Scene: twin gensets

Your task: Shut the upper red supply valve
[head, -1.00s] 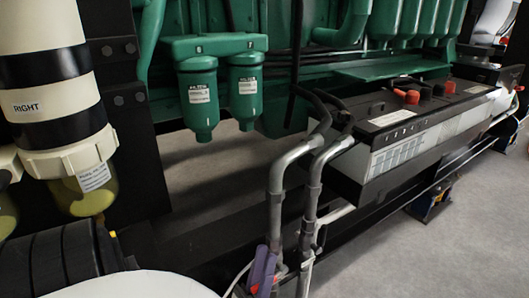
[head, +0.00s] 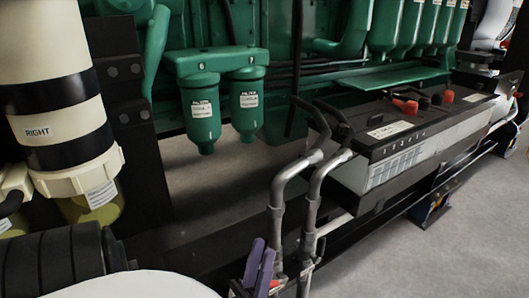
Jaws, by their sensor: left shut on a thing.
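My left gripper (head: 259,265) shows as two purple fingers at the bottom edge of the head view, just left of the grey pipes (head: 278,190). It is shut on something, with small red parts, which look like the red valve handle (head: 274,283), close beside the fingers. Most of the handle is hidden by the fingers and the frame edge. I cannot tell the handle's angle, or make out a second valve. My right gripper is not in view.
A battery box (head: 400,150) with red and black terminal caps stands right of the pipes. Green filters (head: 202,110) hang behind. A cream canister marked RIGHT (head: 40,110) stands at left beside a black post (head: 130,120). Grey floor (head: 420,255) is clear at lower right.

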